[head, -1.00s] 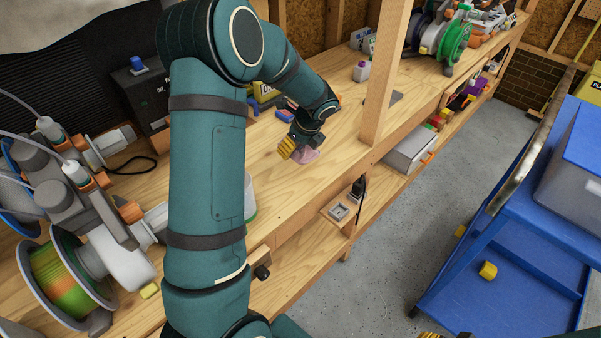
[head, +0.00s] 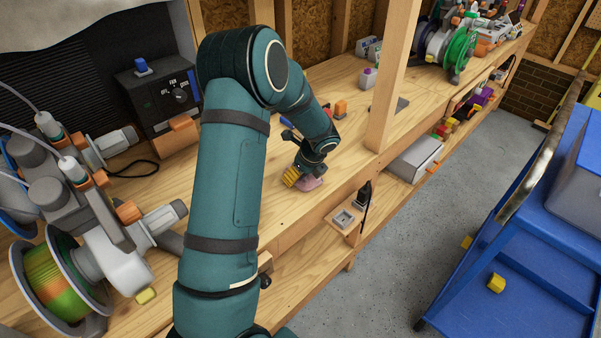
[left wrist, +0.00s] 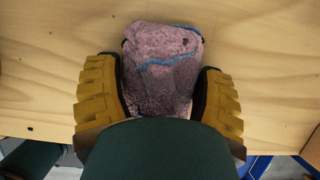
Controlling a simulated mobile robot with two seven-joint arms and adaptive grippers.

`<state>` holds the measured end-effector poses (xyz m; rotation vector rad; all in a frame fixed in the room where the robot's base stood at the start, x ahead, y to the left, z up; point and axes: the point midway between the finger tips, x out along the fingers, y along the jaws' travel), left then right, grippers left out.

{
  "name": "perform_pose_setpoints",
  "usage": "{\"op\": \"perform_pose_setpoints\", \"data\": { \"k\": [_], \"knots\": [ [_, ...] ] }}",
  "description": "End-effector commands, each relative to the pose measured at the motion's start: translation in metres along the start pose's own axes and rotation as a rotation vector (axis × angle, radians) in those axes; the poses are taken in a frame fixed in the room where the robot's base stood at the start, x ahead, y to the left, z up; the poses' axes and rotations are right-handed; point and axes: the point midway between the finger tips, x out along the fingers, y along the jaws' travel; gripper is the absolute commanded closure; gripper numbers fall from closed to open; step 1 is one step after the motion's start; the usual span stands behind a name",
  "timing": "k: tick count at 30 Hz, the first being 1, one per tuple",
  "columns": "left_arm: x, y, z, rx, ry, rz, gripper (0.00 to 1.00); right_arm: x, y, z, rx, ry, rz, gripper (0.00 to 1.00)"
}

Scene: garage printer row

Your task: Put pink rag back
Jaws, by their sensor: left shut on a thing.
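The pink rag (head: 310,183) is a small bundle at the front part of the wooden workbench. In the left wrist view the rag (left wrist: 163,60) is mottled pink-grey with a blue line across it. My left gripper (head: 297,178) has its yellow ribbed fingers on both sides of the rag, shut on it. The same gripper fills the lower part of the left wrist view (left wrist: 160,100). The rag is at or just above the bench top; the exact gap cannot be told. My right gripper is not in view.
A wooden post (head: 393,80) rises from the bench just right of the gripper. A spool printer (head: 60,275) stands at left, and a dark control box (head: 165,95) behind.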

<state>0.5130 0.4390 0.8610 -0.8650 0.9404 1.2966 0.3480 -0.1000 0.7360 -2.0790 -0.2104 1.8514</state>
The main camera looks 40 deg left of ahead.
Motion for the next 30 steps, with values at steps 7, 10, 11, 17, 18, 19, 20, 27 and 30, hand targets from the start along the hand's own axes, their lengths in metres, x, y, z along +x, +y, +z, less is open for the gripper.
{"op": "perform_pose_setpoints", "data": {
  "k": [7,10,11,17,18,19,20,27,30],
  "knots": [
    [0.0,0.0,0.0,0.0,0.0,0.0,0.0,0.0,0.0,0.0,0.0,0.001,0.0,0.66],
    [-0.001,0.0,0.0,0.0,0.0,0.0,0.0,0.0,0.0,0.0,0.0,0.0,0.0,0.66],
    [-0.002,0.0,0.001,0.0,0.0,0.0,0.0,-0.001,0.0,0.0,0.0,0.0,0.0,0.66],
    [-0.025,-0.001,0.002,-0.001,0.0,-0.004,0.0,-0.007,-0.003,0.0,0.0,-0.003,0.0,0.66],
    [-0.033,-0.001,0.002,-0.001,0.0,-0.003,0.0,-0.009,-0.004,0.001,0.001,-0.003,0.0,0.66],
    [-0.039,-0.001,0.002,-0.001,0.0,-0.003,0.0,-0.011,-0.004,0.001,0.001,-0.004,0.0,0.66],
    [-0.046,-0.001,0.002,0.0,-0.001,-0.005,0.0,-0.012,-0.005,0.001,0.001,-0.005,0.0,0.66],
    [-0.094,-0.001,0.002,0.001,0.0,-0.004,0.0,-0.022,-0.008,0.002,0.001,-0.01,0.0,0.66],
    [-0.108,-0.001,0.002,-0.001,0.0,-0.002,0.0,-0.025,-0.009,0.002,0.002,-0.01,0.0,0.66]
  ]
}}
